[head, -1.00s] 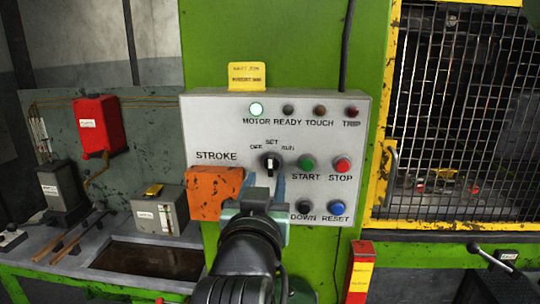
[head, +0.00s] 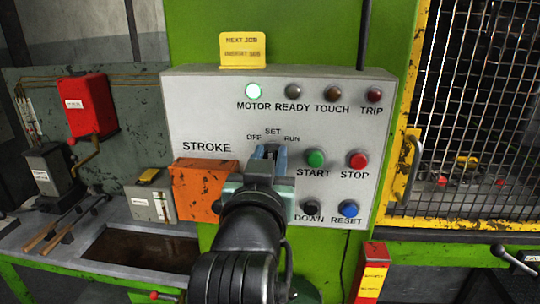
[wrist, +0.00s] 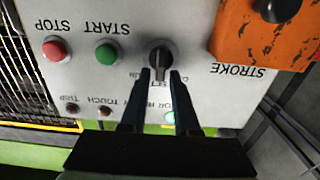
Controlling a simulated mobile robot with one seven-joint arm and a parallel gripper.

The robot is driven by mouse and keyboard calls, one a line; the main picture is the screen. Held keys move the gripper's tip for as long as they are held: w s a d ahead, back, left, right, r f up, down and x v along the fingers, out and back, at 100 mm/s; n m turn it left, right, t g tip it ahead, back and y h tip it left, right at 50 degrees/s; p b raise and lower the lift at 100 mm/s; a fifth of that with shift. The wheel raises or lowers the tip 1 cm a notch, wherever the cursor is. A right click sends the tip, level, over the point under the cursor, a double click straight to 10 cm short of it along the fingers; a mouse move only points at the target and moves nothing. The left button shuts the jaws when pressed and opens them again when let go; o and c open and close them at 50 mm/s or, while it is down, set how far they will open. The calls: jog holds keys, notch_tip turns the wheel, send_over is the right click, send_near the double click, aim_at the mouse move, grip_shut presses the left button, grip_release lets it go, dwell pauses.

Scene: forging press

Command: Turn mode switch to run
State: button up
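The mode switch (wrist: 159,57) is a round black knob on the grey control panel (head: 205,110), with OFF, SET and RUN printed around it. Its handle stands upright, in line with SET; RUN is to the right in the head view. My gripper (head: 271,152) is in front of the switch in the head view and hides most of it. In the wrist view, which is upside down, my gripper (wrist: 160,73) is open. Its two fingertips are apart, one on each side of the knob's near edge. I cannot tell whether they touch it.
The green START button (head: 316,158) and red STOP button (head: 357,160) sit right of the switch. The black DOWN (head: 310,206) and blue RESET (head: 349,208) buttons are below. An orange box (head: 200,190) juts out at lower left.

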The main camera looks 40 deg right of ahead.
grip_shut()
jog(key=shift+f, duration=0.1)
jog(key=m+b, duration=0.2)
jog(key=m, duration=0.1)
jog(key=m+b, duration=0.1)
jog(key=shift+s+d+f+m+b, duration=0.15)
jog(key=shift+s+d+m+b, duration=0.1)
jog(key=shift+m+b, duration=0.1)
jog(key=shift+s+d+m+b, duration=0.15)
jog(key=shift+m+b, duration=1.25)
jog(key=shift+m, duration=0.65)
jog(key=shift+o, duration=1.6)
grip_release()
jog(key=shift+d, duration=0.1)
